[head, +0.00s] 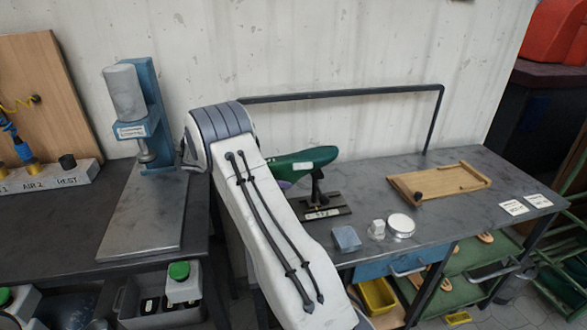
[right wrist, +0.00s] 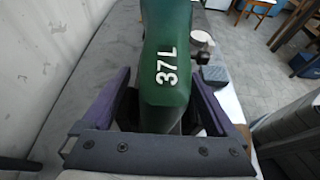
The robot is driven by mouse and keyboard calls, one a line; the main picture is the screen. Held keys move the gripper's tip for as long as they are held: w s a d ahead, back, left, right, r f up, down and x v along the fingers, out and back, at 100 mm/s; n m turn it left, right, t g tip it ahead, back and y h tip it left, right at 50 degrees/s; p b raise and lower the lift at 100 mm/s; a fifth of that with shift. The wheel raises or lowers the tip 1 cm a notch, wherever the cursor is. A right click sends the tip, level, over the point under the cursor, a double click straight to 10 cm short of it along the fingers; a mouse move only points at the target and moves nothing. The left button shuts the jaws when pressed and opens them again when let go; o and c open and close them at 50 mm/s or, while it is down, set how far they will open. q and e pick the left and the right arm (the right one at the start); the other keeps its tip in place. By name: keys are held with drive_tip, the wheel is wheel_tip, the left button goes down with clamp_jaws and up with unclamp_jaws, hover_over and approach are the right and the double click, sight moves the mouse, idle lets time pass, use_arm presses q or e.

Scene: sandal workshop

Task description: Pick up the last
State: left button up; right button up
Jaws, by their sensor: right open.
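The green last (head: 310,160) sits on a dark stand (head: 322,210) on the right-hand bench, beside my white arm, which hides part of it in the head view. In the right wrist view the last (right wrist: 163,105), marked 37L, lies between the two purple fingers of my right gripper (right wrist: 162,78). The gripper is open, with one finger on each side of the last; a gap shows on the left side, and contact on the right cannot be told. My left gripper is out of view.
On the bench (head: 460,222) a blue block (head: 346,238), a small pale piece (head: 377,229) and a round white tin (head: 401,226) stand in front. A wooden tray (head: 410,190) lies to the right. A black rail (head: 340,95) runs behind. A blue press (head: 148,110) stands left.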

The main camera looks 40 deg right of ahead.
sight(273, 160)
drive_tip(key=shift+s+d+f, duration=0.25)
drive_tip(key=shift+s+d, duration=0.05)
drive_tip(key=shift+d, duration=0.25)
drive_tip(key=c, duration=1.4)
drive_tip(key=shift+r, duration=0.1)
drive_tip(key=shift+c, duration=0.2)
drive_tip(key=shift+r, duration=0.1)
wheel_tip(273, 160, up, 4)
drive_tip(key=shift+r, duration=0.15)
drive_tip(key=s+d+r, duration=0.1)
drive_tip(key=d+r, duration=0.1)
drive_tip(key=d, duration=0.1)
drive_tip(key=s+d+r, duration=0.2)
drive_tip(key=d, duration=0.2)
drive_tip(key=s+d+r, duration=0.2)
drive_tip(key=d, duration=0.1)
drive_tip(key=shift+s+d+r+p, duration=0.1)
drive_tip(key=shift+d+r+p, duration=0.1)
drive_tip(key=shift+p, duration=0.1)
